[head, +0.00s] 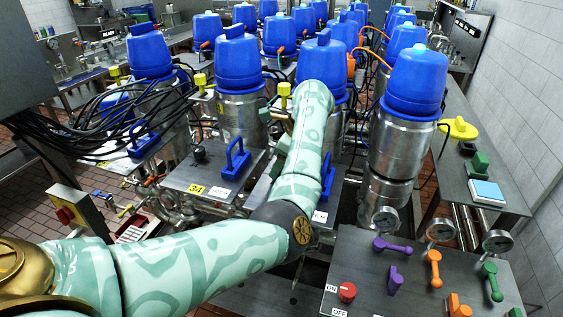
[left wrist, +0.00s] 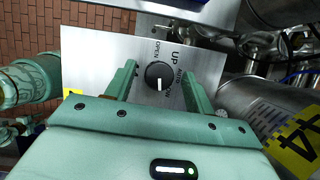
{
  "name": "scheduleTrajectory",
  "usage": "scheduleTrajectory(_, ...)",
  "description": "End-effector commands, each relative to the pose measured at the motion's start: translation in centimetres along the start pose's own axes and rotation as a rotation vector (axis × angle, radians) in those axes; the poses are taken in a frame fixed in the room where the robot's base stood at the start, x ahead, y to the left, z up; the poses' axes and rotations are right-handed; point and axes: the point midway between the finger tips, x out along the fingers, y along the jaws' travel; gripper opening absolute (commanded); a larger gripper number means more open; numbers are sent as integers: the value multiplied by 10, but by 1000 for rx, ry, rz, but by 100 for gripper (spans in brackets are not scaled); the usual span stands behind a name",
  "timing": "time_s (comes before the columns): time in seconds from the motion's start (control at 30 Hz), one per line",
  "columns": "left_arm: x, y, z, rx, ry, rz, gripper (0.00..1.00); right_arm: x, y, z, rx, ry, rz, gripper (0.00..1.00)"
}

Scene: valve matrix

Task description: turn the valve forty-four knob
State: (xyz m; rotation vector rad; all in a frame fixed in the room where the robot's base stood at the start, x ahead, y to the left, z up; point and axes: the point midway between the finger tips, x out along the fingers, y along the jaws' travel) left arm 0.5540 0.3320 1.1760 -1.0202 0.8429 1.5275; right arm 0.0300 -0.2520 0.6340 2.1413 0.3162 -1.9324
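In the left wrist view a round black knob (left wrist: 158,76) with a white mark sits on a grey metal panel (left wrist: 105,42). The mark points down in the picture, towards my gripper's palm. Lettering around the knob includes "OPEN" and "UP". My left gripper (left wrist: 158,72) is open, with one green finger on each side of the knob; a gap shows on both sides. A yellow label reading "44" (left wrist: 296,138) is on a metal cylinder at the lower right. In the head view my patterned left arm hides this knob and the gripper. My right gripper is not in view.
Rows of blue-capped valves (head: 416,82) on metal cylinders fill the back. A panel marked 34 (head: 212,177) has a black knob and blue handle. A front-right panel (head: 345,250) carries coloured levers and a red knob (head: 347,292). Black cables (head: 95,125) hang at left.

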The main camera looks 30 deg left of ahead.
Motion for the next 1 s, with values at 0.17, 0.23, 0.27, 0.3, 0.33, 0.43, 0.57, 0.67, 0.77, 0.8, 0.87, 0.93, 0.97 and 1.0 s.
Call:
scheduleTrajectory(0.17, -1, 0, -1, 1, 2, 1, 54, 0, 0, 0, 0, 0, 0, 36)
scheduleTrajectory(0.23, -6, 0, -1, 1, 3, 0, 54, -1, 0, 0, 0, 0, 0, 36)
scheduleTrajectory(0.27, -9, 0, -1, 2, 3, -1, 54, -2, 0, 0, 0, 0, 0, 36)
scheduleTrajectory(0.3, -16, 0, -1, 2, 2, -1, 54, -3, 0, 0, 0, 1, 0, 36)
scheduleTrajectory(0.33, -21, 0, -1, 2, 4, -2, 54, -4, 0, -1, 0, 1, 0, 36)
scheduleTrajectory(0.43, -46, -1, -1, 1, 5, -3, 54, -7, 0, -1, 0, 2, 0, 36)
scheduleTrajectory(0.57, -83, -1, 0, 2, 4, -4, 54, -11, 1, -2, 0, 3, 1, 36)
scheduleTrajectory(0.67, -110, -1, 0, 2, 3, -3, 54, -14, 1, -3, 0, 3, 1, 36)
scheduleTrajectory(0.77, -132, -1, 0, 2, 3, -2, 54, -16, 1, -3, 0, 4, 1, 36)
scheduleTrajectory(0.8, -139, 0, 0, 1, 2, -2, 54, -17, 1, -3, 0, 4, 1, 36)
scheduleTrajectory(0.87, -148, -1, 0, 1, 1, -1, 54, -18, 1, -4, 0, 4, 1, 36)
scheduleTrajectory(0.93, -156, 0, 0, 2, 2, 0, 54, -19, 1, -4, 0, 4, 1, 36)
scheduleTrajectory(0.97, -158, 0, 0, 1, 1, 0, 54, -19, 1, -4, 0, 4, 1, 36)
scheduleTrajectory(1.0, -160, 0, 0, 1, 1, 0, 54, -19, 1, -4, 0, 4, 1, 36)
